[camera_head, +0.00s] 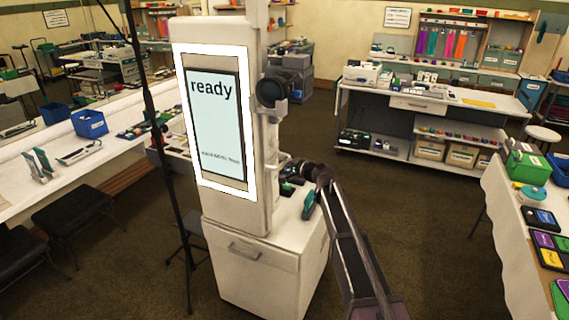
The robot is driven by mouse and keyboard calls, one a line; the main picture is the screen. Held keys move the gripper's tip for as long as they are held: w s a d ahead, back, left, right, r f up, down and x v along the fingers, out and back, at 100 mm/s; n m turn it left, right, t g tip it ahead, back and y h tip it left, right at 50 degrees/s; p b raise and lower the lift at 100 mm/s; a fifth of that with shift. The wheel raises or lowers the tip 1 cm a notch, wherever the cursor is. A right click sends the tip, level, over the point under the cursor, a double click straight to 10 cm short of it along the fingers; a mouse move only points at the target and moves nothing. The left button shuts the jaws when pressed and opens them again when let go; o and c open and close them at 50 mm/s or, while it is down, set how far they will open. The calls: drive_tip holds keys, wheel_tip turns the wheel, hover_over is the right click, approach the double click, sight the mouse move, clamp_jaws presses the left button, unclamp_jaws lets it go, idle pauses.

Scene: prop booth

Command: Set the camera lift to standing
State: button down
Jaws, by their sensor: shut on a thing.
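A tall white photo booth (222,215) stands upright on a white cabinet. Its lit screen (216,125) reads "ready" above a small line too fine to read. A black round camera (271,92) sits high on the booth's right side, on the lift. My gripper (290,172) is at the booth's right side, well below the camera. It is shut on a small part there, which looks like the camera lift handle; the fingers and dark clutter hide most of it. The lift's position marks cannot be made out.
The white cabinet (255,270) under the booth has a drawer handle; small dark and teal items lie on its top by my gripper. A thin black stand (165,150) rises at left. Tables with goods line the left and right. The floor at right centre is clear.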

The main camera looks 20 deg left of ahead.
drive_tip(key=c, duration=0.6)
unclamp_jaws()
drive_tip(key=shift+f, duration=0.25)
wheel_tip(320, 180, down, 13)
drive_tip(key=b, duration=1.4)
drive_tip(key=p+v, duration=0.4)
drive_tip(key=v, duration=1)
drive_tip(key=s+d+f+n+g+h, duration=0.1)
drive_tip(key=s+d+f, duration=0.1)
drive_tip(key=d, duration=0.2)
drive_tip(key=s+d+f+n+g+h, duration=0.1)
drive_tip(key=s+d+f+h, duration=0.1)
drive_tip(key=s+d, duration=0.1)
drive_tip(key=s+d+f+n+h, duration=0.1)
drive_tip(key=s+d+f, duration=0.1)
drive_tip(key=d, duration=0.3)
drive_tip(key=shift+s+f+n+g+h, duration=0.15)
drive_tip(key=shift+f+n+g+h, duration=0.15)
drive_tip(key=shift+f+g, duration=0.1)
drive_tip(key=shift+a, duration=0.1)
